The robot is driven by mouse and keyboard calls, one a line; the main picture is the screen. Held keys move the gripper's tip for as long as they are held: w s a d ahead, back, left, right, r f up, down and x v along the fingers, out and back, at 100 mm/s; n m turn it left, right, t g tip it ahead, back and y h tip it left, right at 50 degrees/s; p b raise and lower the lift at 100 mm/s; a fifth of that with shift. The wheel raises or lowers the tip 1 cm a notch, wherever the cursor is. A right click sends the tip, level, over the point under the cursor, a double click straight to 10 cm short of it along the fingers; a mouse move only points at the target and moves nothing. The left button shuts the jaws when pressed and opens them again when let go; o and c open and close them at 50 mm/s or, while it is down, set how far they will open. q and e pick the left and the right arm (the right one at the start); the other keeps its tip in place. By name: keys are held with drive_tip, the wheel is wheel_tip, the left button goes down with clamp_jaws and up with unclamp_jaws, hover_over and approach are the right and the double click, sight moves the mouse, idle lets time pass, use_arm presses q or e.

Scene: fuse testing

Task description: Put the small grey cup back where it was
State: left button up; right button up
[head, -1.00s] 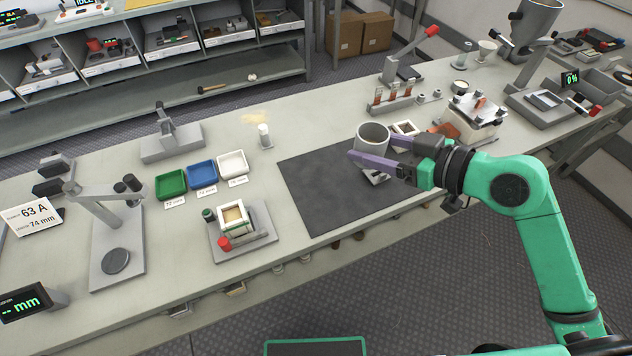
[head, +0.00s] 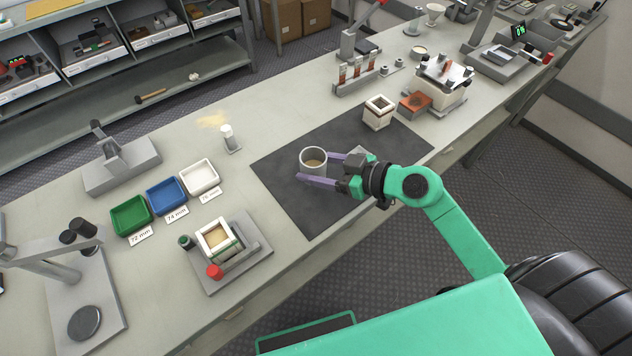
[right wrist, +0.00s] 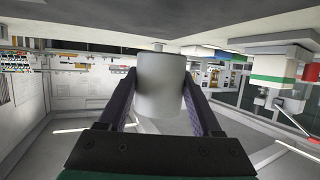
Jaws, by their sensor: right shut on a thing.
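The cup (right wrist: 162,85) also shows between both fingers (right wrist: 160,108) in the right wrist view. I cannot tell whether its base touches the mat. My left gripper is not in view.
A white square box (head: 378,113) and a reddish block (head: 415,104) stand near the mat's far right. A small white-capped vial (head: 230,140), green (head: 131,215), blue (head: 167,195) and white (head: 199,177) trays and a grey fixture (head: 250,262) lie left. The mat around the cup is clear.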

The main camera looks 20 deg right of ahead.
sight(317, 189)
wheel_tip(317, 189, down, 4)
drive_tip(key=shift+s+d+f+b, duration=0.1)
drive_tip(key=shift+s+f+b, duration=0.1)
drive_tip(key=shift+b, duration=0.5)
drive_tip(key=shift+w, duration=0.15)
drive_tip(key=o, duration=1.5)
drive_tip(key=shift+f, duration=0.15)
drive_tip(key=v, duration=1.2)
